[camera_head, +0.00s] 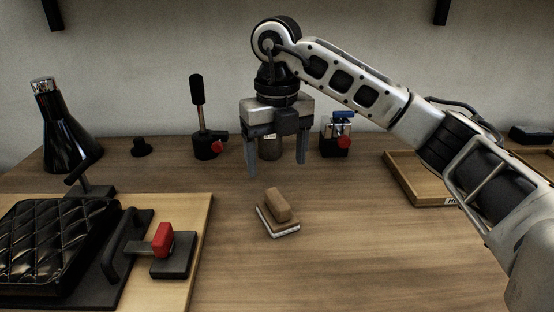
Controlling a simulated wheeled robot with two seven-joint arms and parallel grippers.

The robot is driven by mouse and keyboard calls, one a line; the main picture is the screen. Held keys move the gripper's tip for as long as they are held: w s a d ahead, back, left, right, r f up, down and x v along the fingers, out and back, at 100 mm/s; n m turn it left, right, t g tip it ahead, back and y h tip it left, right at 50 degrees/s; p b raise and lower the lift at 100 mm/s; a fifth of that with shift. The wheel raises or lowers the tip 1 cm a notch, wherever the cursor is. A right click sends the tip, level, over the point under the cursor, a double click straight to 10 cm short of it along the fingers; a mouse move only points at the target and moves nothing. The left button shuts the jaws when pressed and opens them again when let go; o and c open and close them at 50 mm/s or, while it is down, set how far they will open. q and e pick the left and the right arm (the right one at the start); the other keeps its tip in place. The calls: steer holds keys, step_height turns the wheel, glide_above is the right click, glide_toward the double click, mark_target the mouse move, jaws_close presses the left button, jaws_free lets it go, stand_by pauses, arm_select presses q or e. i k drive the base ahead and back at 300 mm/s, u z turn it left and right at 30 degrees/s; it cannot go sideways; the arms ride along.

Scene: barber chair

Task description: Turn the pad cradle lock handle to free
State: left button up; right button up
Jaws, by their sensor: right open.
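The black quilted pad (52,240) lies in a dark cradle on a light wooden board at the lower left. A lock handle with a red grip (163,239) sits on a black block (173,262) at the cradle's right side. Its grey bar points left from the block towards the cradle. My right gripper (278,172) hangs fingers down above the table, open and empty. It is to the right of and beyond the red handle, well apart from it. My left gripper is not in view.
A wooden-backed brush (278,208) lies below and in front of my right gripper. A wooden tray (412,188) is at right. The front middle is clear.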

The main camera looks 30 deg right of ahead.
mark_target(78, 172)
steer(key=k, duration=1)
